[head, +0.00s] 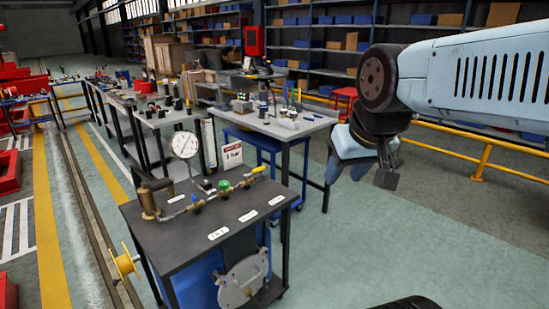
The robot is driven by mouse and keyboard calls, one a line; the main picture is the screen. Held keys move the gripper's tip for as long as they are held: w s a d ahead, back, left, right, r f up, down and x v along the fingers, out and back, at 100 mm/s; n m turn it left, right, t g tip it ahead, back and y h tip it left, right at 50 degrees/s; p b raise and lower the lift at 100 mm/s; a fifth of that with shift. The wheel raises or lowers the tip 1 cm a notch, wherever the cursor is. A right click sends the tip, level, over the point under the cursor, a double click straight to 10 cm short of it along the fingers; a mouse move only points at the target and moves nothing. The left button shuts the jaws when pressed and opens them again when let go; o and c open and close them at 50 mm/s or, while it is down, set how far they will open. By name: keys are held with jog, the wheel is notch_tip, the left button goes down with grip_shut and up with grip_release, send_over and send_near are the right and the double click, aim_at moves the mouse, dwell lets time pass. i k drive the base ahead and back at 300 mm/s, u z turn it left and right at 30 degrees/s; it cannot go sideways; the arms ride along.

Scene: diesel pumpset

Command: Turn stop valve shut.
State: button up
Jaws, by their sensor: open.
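A dark-topped bench (262,212) stands in the middle foreground. A thin pipe run lies across it with a green-handled valve (224,187), a yellow-handled valve (258,170) at its right end and a blue-marked fitting (195,198) to the left. White labels lie in front, too small to read, so I cannot tell which fitting is the stop valve. A round white pressure gauge (185,145) stands at the left end beside a brass-coloured pump body (150,198). My gripper (386,178) hangs open and empty in the air, right of the bench and apart from the valves.
A small sign (230,156) that seems to read 3 bar stands behind the pipe. A second bench (315,123) with loose parts is behind it. A yellow railing (483,158) runs at the right. A yellow reel (124,264) hangs at the bench's left. Floor at right is clear.

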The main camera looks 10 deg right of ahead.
aim_at(262, 167)
jog(key=z, duration=0.25)
jog(key=i, duration=1.35)
jog(key=u, duration=0.55)
